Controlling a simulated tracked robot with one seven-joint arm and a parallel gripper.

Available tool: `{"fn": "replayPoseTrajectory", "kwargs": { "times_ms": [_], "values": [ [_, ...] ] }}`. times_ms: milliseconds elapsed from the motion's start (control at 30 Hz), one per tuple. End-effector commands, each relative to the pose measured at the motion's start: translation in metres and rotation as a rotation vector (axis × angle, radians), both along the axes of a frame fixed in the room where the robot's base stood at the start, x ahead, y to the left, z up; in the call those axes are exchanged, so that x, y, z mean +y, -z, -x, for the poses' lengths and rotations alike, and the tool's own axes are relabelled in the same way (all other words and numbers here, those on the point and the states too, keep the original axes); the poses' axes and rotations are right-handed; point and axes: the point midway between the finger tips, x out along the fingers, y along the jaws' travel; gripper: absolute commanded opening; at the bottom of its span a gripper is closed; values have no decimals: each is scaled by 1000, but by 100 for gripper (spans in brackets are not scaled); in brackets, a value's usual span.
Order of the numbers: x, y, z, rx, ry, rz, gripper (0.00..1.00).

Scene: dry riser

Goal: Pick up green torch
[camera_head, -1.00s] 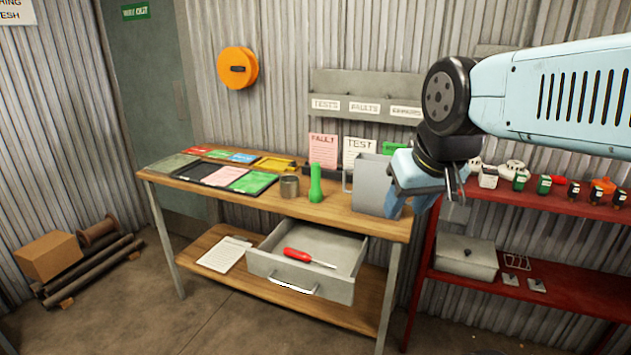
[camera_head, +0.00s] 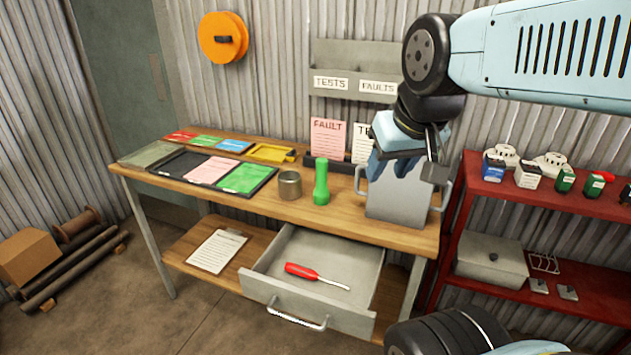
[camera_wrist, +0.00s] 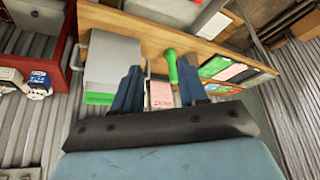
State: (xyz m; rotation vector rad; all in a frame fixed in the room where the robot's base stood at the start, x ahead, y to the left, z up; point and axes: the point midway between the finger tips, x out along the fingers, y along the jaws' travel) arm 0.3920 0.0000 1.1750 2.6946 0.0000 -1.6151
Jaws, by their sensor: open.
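The green torch (camera_head: 321,182) stands upright on the wooden workbench (camera_head: 330,213), right of a grey metal cup (camera_head: 290,185). My gripper (camera_head: 392,165) is in front of the grey metal box with side handles (camera_head: 397,196), to the right of the torch and apart from it. In the wrist view the torch (camera_wrist: 171,66) shows just beyond and between the two blue fingers of my gripper (camera_wrist: 161,88), nearer the right finger. The fingers are spread and hold nothing.
An open drawer (camera_head: 322,272) with a red screwdriver (camera_head: 316,274) juts out below the bench top. A black tray of cards (camera_head: 217,172) lies left of the cup. A pink FAULT card (camera_head: 327,138) stands behind the torch. Red shelving (camera_head: 530,196) stands at the right.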

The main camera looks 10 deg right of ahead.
Motion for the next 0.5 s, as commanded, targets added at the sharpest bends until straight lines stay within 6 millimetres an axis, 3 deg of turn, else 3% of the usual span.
{"fn": "replayPoseTrajectory", "kwargs": {
  "times_ms": [67, 300, 500],
  "values": [
    [0, 0, 0, 0, 0, 0, 43],
    [-5, 7, -8, 38, -45, 52, 65],
    [-18, 30, -35, 157, -211, 246, 65]
  ]
}}
